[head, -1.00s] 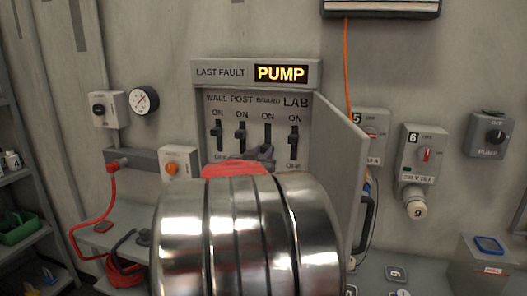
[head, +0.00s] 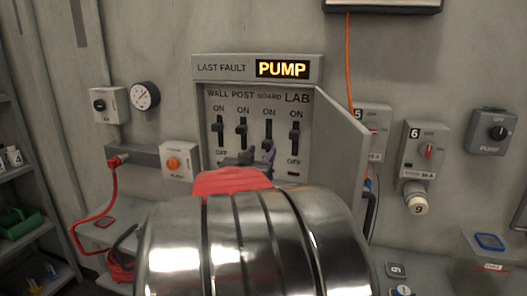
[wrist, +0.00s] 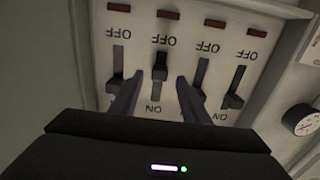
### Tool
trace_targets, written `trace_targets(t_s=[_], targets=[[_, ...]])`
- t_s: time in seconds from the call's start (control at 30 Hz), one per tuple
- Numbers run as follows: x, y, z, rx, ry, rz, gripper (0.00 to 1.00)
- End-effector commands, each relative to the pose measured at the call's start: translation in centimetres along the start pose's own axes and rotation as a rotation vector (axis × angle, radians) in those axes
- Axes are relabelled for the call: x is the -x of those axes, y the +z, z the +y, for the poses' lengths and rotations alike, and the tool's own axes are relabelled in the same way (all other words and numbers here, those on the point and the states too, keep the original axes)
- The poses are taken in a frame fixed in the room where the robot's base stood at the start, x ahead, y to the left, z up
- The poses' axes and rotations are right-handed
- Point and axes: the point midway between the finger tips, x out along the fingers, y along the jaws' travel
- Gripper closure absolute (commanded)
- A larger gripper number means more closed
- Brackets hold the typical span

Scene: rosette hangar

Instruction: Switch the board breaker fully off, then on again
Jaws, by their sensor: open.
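The breaker panel (head: 283,150) hangs on the wall with four labelled levers, WALL, POST, BOARD and LAB. The board breaker lever (head: 267,146) sits low in its slot; in the upside-down wrist view its black knob (wrist: 160,70) is toward the OFF label. The other levers, such as the LAB lever (head: 294,135), sit toward ON. My gripper (head: 246,158) is in front of the panel's lower part. In the wrist view its open fingers (wrist: 160,84) stand on either side of the board lever's column, with nothing between them gripped. Whether they touch the panel I cannot tell.
The panel's open door (head: 341,155) stands out at the right of the levers. A display (head: 283,68) above reads LAST FAULT PUMP. A push-button box (head: 178,162) and red cable (head: 112,190) are at the left; socket 6 (head: 425,150) and the PUMP switch (head: 491,132) are at the right.

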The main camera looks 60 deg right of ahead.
Motion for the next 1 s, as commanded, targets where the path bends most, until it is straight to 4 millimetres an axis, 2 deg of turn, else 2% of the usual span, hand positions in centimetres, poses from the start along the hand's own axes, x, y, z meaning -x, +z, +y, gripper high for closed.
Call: trace_targets(t_s=[0.6,0.8,1.0], targets=[[8.6,0.1,-0.1,-0.002,-0.003,-0.001,0.58],[9.8,0.2,0.0,0.000,-0.001,-0.002,0.58],[9.9,0.2,0.0,0.000,0.000,-0.002,0.58]])
